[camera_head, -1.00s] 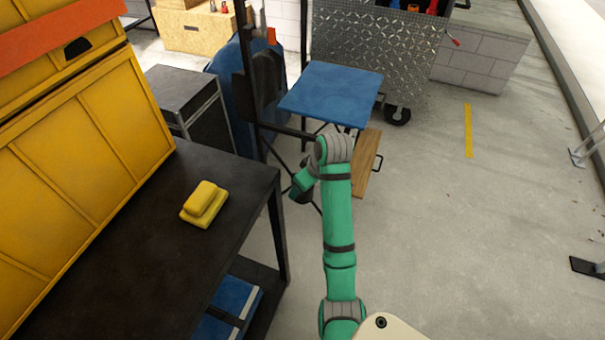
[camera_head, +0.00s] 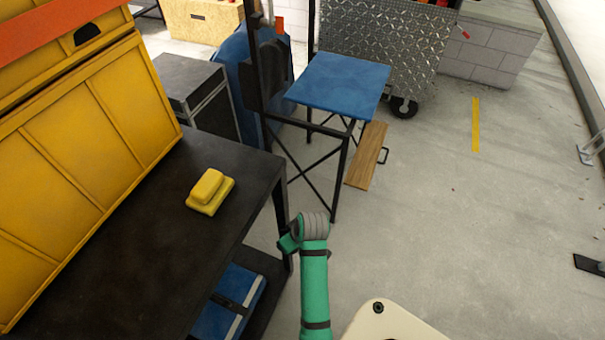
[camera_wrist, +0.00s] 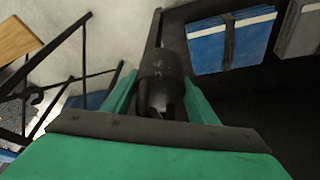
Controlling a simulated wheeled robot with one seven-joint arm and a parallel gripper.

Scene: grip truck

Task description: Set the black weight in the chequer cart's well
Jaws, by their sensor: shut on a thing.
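My gripper (camera_wrist: 161,80) is shut on the black weight (camera_wrist: 165,64) in the wrist view. The weight is a dark, rounded piece between the two green fingers, with a narrower dark part near the palm. In the head view the bend of my green arm shows at the lower middle, and the gripper's fingers and the weight cannot be made out there. The chequer cart (camera_head: 388,50), with grey patterned metal sides and black wheels, stands at the top middle, far beyond my arm. The inside of its well is mostly out of view.
A dark workbench (camera_head: 110,265) with a yellow block (camera_head: 210,190) on it fills the left. A blue-topped stand (camera_head: 340,82) and a wooden board (camera_head: 367,155) lie between my arm and the cart.

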